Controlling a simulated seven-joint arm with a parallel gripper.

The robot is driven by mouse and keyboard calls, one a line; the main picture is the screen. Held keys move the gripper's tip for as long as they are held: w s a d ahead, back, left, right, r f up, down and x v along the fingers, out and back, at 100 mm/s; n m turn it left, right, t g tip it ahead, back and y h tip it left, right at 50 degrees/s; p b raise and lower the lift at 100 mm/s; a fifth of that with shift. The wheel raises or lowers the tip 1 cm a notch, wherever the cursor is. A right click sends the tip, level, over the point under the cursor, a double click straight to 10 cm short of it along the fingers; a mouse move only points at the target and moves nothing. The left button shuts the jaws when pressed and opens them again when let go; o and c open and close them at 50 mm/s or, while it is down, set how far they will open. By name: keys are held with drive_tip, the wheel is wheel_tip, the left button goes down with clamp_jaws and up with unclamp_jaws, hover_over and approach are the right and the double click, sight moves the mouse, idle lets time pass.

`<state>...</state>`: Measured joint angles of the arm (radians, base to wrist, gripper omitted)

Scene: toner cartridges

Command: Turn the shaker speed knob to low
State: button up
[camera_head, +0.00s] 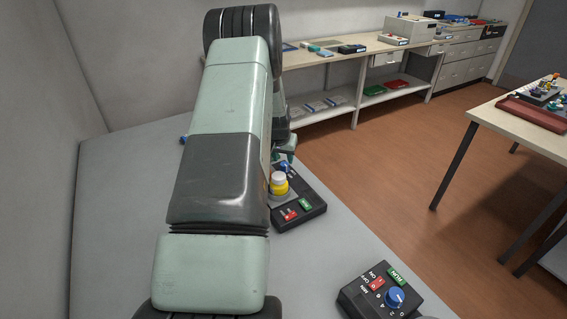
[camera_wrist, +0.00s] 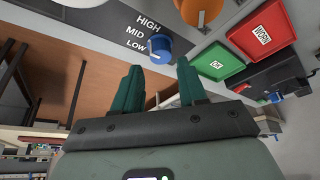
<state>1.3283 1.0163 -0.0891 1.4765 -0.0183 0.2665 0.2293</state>
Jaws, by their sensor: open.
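The blue shaker speed knob (camera_wrist: 159,48) sits on a dark panel in the wrist view, beside the printed words HIGH, MID and LOW (camera_wrist: 136,45). Its pale pointer mark appears to face MID. My gripper (camera_wrist: 159,68) is open, with its two teal fingers apart just below the knob in the picture. The knob shows between the fingertips' directions; I cannot tell whether they touch it. In the head view my arm hides most of the gripper and the panel.
In the head view, a black control box (camera_head: 312,217) is near the arm, and another box with a blue dial (camera_head: 394,297) stands nearer. Grey tabletop (camera_head: 120,210) is clear at left.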

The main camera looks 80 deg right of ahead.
sight(284, 164)
drive_tip(key=shift+x, duration=2.35)
drive_tip(key=shift+r, duration=0.1)
drive_tip(key=c, duration=0.8)
